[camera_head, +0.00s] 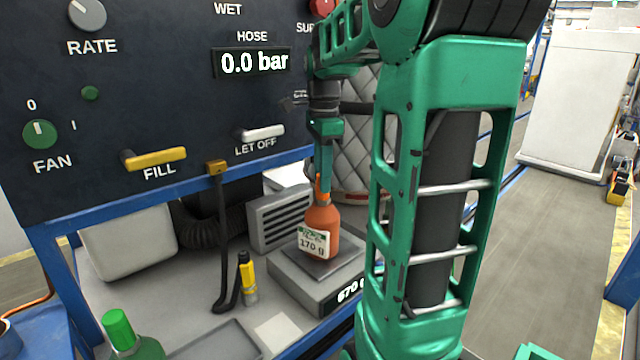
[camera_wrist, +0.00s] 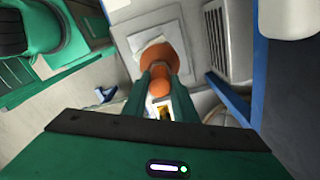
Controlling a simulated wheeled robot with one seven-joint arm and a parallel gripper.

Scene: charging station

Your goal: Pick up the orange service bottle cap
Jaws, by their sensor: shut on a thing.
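An orange service bottle (camera_head: 322,218) with a white label reading "170 g" stands upright on a grey scale (camera_head: 308,283). My gripper (camera_head: 322,188) points down over its neck. In the wrist view, the bottle (camera_wrist: 158,54) is below my gripper (camera_wrist: 160,82), and the round orange bottle cap (camera_wrist: 160,88) shows between the two green fingers. The fingers are shut on the cap. They hide its sides, and I cannot tell whether it is joined to the bottle.
The dark control panel (camera_head: 140,95) stands close behind and left of my arm. A black hose (camera_head: 222,240), a yellow-and-black small bottle (camera_head: 248,278) and a green-capped bottle (camera_head: 130,337) are left of the scale. A grey vented box (camera_head: 280,220) stands behind it. Right floor is open.

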